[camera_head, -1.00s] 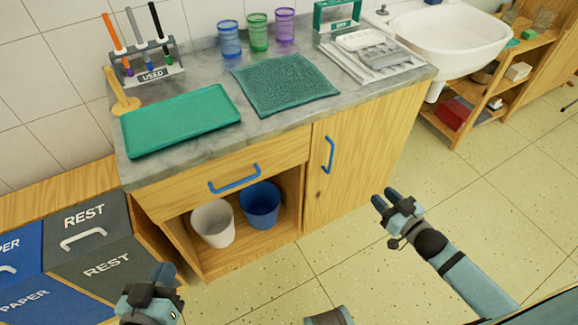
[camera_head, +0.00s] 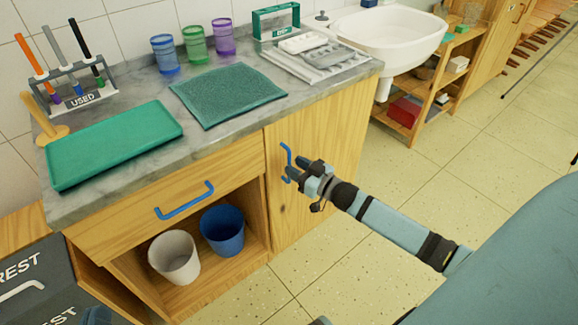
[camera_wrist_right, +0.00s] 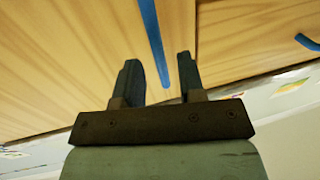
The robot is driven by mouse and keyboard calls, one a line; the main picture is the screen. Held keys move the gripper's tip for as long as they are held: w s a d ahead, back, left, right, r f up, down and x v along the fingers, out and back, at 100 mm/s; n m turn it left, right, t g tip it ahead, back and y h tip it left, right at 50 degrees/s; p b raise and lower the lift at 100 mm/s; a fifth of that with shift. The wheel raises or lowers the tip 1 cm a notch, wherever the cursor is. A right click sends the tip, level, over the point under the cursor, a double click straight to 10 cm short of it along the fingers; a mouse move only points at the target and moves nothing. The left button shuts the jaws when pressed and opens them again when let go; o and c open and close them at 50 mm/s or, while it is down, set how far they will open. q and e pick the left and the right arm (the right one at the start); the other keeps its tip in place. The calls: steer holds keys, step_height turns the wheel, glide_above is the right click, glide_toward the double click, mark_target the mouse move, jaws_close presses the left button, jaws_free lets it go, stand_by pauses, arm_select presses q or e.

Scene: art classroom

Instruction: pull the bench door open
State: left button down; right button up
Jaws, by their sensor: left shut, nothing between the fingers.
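The wooden bench door (camera_head: 325,135) is closed, at the right of the bench front. Its blue vertical handle (camera_head: 284,152) is partly hidden behind my right gripper (camera_head: 291,170) in the head view. In the right wrist view, my right gripper (camera_wrist_right: 160,78) is open, and the handle (camera_wrist_right: 151,40) runs down into the space between its fingertips. I cannot tell whether the fingers touch it. Only a tip of my left gripper (camera_head: 97,316) shows at the bottom left edge in the head view, shut and empty.
The bench drawer (camera_head: 170,205) with its blue handle is closed. Below it, a white bin (camera_head: 174,258) and a blue bin (camera_head: 222,230) stand in an open compartment. A green tray (camera_head: 115,142) and a cloth (camera_head: 228,95) lie on top. The floor before the door is clear.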

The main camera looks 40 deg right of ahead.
steer(key=x, duration=0.2)
steer(key=shift+w, duration=0.35)
arm_select(q)
steer(key=shift+s+d+r+t+h, duration=0.1)
steer(key=shift+r+t+h, duration=0.1)
steer(key=shift+r, duration=0.15)
steer(key=shift+d+r+t+h, duration=0.1)
steer(key=shift+r+h, duration=0.1)
steer(key=shift+r, duration=0.15)
arm_select(e)
steer(key=shift+w, duration=0.1)
arm_select(q)
steer(key=shift+r, duration=0.1)
arm_select(e)
steer(key=shift+c, duration=0.4)
